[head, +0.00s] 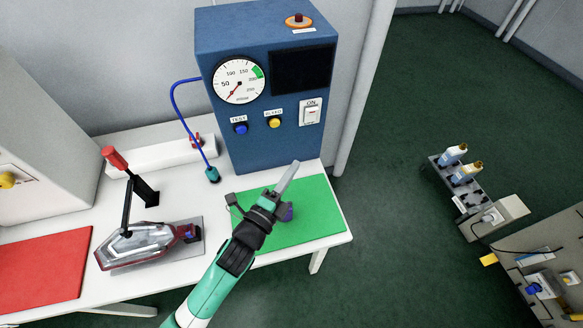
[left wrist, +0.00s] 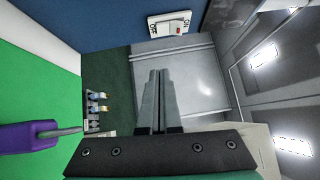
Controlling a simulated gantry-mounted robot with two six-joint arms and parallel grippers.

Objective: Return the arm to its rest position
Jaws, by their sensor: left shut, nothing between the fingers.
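My left gripper (head: 291,167) reaches in from the bottom centre of the head view, over the green mat (head: 318,228) in front of the blue test box. Its fingers are together with nothing between them. They also show shut in the left wrist view (left wrist: 158,74), pointing away past the box. My right gripper is in neither view. A clear tail lamp (head: 145,246) lies on a grey plate on the white table, left of the gripper. A purple-handled tool (left wrist: 28,138) shows at the left of the wrist view and is mostly hidden behind my gripper in the head view.
The blue test box (head: 220,120) with gauge stands at the table's back. A red-handled clamp (head: 114,158) rises beside the lamp. A blue hose (head: 175,98) hangs left of the box. A red mat (head: 45,268) lies at the left. Green floor (head: 420,110) is open at right.

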